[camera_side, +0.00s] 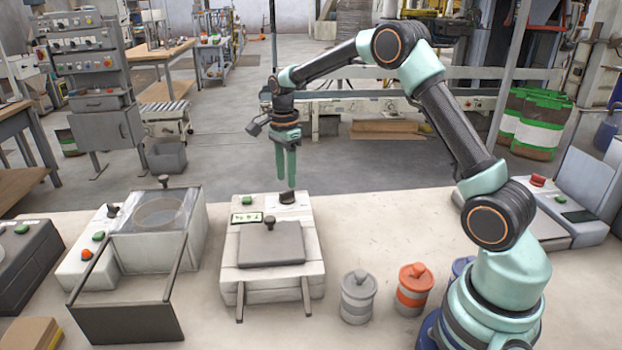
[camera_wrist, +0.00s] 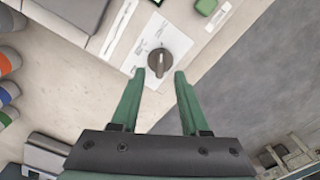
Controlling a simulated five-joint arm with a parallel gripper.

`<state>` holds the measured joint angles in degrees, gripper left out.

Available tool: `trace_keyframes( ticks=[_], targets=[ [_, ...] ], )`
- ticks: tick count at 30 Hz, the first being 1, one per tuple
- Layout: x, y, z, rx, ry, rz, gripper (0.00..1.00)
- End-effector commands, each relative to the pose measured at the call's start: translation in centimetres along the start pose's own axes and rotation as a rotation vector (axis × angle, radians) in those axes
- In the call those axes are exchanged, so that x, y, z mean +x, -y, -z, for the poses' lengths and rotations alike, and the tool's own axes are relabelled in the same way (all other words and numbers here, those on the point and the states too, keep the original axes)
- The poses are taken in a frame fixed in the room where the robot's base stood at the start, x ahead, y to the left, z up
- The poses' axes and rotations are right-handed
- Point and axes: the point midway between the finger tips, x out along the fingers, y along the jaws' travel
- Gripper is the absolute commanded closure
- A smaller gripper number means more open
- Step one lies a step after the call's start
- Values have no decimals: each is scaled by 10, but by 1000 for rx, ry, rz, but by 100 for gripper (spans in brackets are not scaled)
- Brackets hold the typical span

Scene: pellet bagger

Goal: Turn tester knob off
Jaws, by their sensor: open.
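The tester (camera_side: 268,250) is a white box with a grey plate, a green display and a green button on top. Its dark knob (camera_side: 287,197) sits at the back right corner of the box. In the wrist view the knob (camera_wrist: 159,62) is a dark round knob with a ridge across it, on a white marked label. My gripper (camera_side: 287,181) is above the knob, pointing down. In the wrist view my gripper (camera_wrist: 163,73) has its two green fingers apart, with the knob showing just beyond and between the fingertips. I cannot tell whether they touch it.
A machine with a clear lid (camera_side: 160,215) stands left of the tester. A grey canister (camera_side: 357,300) and an orange-banded canister (camera_side: 412,292) stand to its right. A device with a red button (camera_side: 538,181) is at the far right. The table behind the canisters is clear.

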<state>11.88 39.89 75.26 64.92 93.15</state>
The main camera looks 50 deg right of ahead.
Motion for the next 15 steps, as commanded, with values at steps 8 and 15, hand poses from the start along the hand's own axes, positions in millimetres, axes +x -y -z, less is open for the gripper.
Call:
trace_keyframes(
  ticks=[8,15],
  targets=[
    [34,0,0,-1,0,-1,55],
    [39,0,0,-1,0,2,55]
  ],
)
